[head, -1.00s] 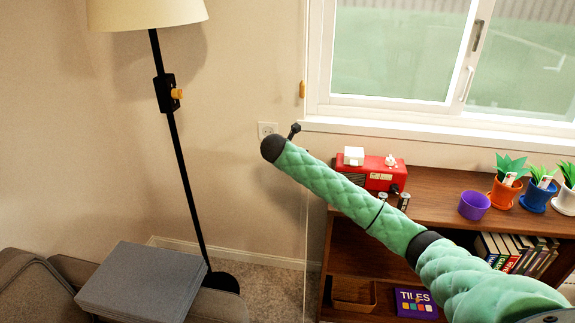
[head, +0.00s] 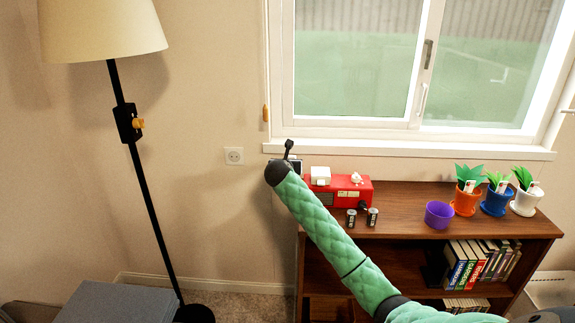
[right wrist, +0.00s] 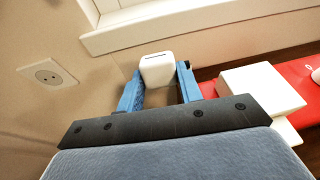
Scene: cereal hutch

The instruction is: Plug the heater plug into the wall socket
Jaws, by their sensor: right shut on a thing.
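The wall socket (head: 234,156) is a white plate with round holes, left of the window. It also shows at the left in the right wrist view (right wrist: 48,75). My right gripper (right wrist: 160,85) has blue fingers shut on a white rounded block with a dark slot, which I take for the heater plug (right wrist: 157,68). The block is in the air, apart from the socket and to its right. Its prongs are not visible. In the head view my right forearm mostly hides the gripper and the block. My left gripper is out of view.
A red box (head: 352,190) with white items on it stands on the wooden shelf (head: 400,227), close right of my gripper. Two batteries (head: 362,218), a purple pot (head: 438,214) and potted plants stand further right. The window sill (head: 410,146) is above. A floor lamp (head: 140,170) stands left.

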